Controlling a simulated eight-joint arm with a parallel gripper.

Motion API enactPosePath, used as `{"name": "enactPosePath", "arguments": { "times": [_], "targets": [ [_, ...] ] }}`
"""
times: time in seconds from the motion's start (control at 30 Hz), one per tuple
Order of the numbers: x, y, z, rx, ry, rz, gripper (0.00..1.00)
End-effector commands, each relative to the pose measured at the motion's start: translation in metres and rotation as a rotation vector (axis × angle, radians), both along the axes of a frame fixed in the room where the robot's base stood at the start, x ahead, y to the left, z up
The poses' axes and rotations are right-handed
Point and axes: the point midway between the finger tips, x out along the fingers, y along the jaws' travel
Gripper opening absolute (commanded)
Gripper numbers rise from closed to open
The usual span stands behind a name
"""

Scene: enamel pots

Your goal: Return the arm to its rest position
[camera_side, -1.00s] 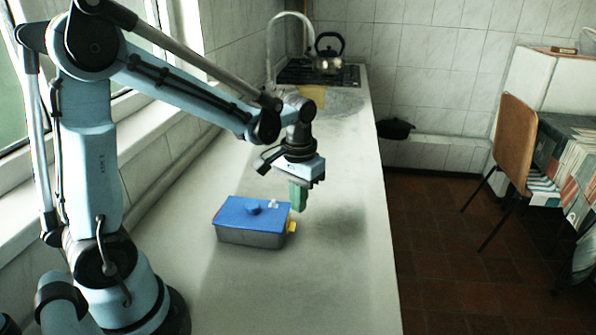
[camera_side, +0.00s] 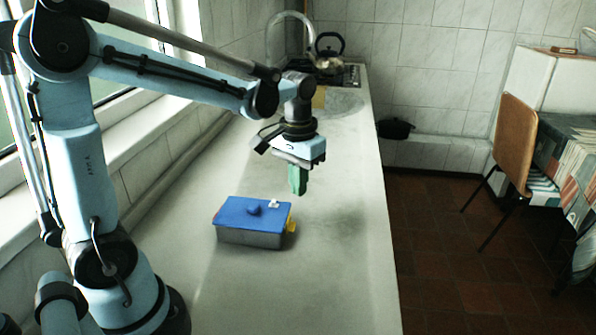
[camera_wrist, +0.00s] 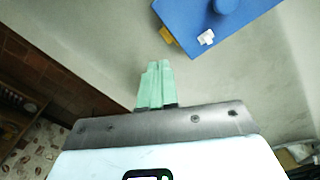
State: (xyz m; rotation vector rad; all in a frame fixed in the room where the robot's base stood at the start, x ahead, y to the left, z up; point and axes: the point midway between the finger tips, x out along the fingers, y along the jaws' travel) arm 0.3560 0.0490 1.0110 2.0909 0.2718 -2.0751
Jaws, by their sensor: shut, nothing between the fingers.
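My gripper (camera_side: 298,180) hangs above the counter, behind and to the right of the blue-lidded pot, with its green fingers pointing down. The fingers are shut together with nothing between them, as the wrist view also shows (camera_wrist: 157,82). The rectangular pot (camera_side: 250,238) stands on the counter with its blue lid (camera_side: 238,211) on, a round blue knob in the middle. A small white piece and a yellow part show at its right end. In the wrist view the lid (camera_wrist: 205,22) is at the top, apart from the fingers.
The pale counter (camera_side: 345,270) is clear around the pot. A tiled wall and window sill run along the left. A tap, a hob and a dark kettle (camera_side: 328,45) are at the far end. A chair (camera_side: 515,140) stands on the floor at right.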

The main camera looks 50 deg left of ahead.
Motion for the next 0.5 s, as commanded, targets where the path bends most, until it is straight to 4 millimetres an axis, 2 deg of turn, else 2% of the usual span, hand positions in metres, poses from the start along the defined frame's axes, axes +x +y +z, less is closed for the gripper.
{"name": "enactPosePath", "arguments": {
  "times": [0.17,0.5],
  "targets": [
    [-0.012,-0.009,0.009,0.011,-0.083,-0.038,0.0],
    [-0.047,-0.035,0.023,0.052,-0.388,-0.165,0.0]
  ]
}}
